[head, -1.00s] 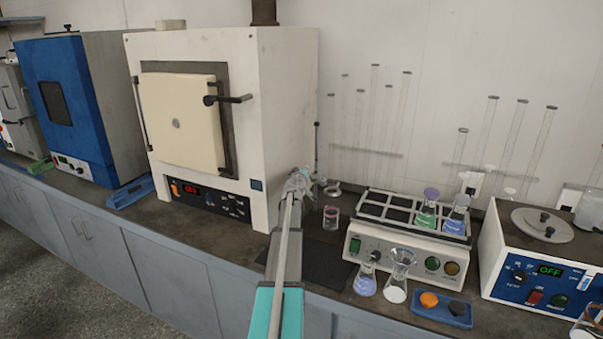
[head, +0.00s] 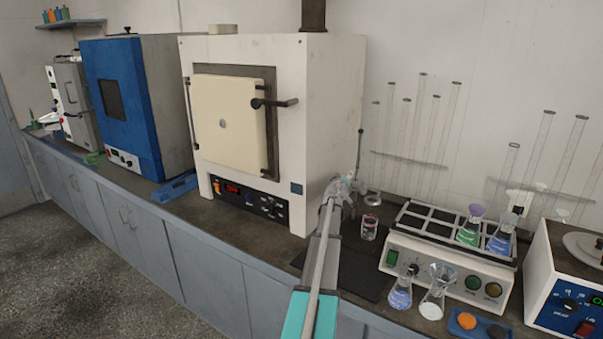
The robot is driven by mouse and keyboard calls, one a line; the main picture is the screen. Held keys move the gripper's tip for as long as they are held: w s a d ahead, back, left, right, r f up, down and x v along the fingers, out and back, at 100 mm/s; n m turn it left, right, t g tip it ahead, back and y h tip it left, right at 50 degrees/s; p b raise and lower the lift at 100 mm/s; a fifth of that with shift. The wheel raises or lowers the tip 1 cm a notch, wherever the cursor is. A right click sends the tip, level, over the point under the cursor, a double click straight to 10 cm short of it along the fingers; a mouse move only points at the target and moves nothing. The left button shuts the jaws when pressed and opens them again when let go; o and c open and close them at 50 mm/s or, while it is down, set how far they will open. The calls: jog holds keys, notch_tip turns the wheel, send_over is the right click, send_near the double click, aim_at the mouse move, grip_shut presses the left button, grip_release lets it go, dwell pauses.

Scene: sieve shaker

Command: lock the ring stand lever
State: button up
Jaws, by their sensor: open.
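The ring stand (head: 360,145) shows as a thin dark upright rod beside the right wall of the white furnace. A small pale ring (head: 372,194) sits low at its right. My gripper (head: 349,181) is open at the far end of my outstretched arm, in front of the stand's lower part. It overlaps the stand in this view, so I cannot tell whether they touch. The stand's lever cannot be made out; it is too small or hidden behind my gripper.
The white furnace (head: 335,110) stands close on the left. A small glass beaker (head: 369,228) with reddish contents is just right of my gripper. A heater block (head: 440,265) with flasks stands further right. A dark mat (head: 365,275) lies in front.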

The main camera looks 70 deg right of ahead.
dwell(0.4)
jog(key=w+a+f+m+g+y+p, duration=0.1)
jog(key=w+a, duration=0.2)
jog(key=a, duration=0.6)
jog(key=w+a+m+g+y+p, duration=0.1)
jog(key=w+a+m+y+p, duration=0.15)
jog(key=a, duration=0.55)
jog(key=w+a+f+n+t+y+p, duration=0.1)
jog(key=w+a+f+n+t+y, duration=0.2)
jog(key=w+a, duration=1.3)
jog(key=w+a+f+n+t+y+p, duration=0.1)
jog(key=w+a+f+n+y, duration=0.2)
jog(key=w+a, duration=1.25)
jog(key=w+a+f+n+y, duration=0.1)
jog(key=a+f+y, duration=0.1)
jog(key=a, duration=1)
jog(key=w+a+f+n+y, duration=0.1)
jog(key=a+y, duration=0.1)
jog(key=a, duration=1.1)
jog(key=s+a+n+g+y+p, duration=0.1)
jog(key=s+a+n+y, duration=0.1)
jog(key=a, duration=0.9)
jog(key=s+a+n+g+y+p, duration=0.1)
jog(key=s+a+n+y, duration=0.1)
jog(key=a, duration=0.9)
jog(key=shift+s+n, duration=0.35)
jog(key=shift+a, duration=0.1)
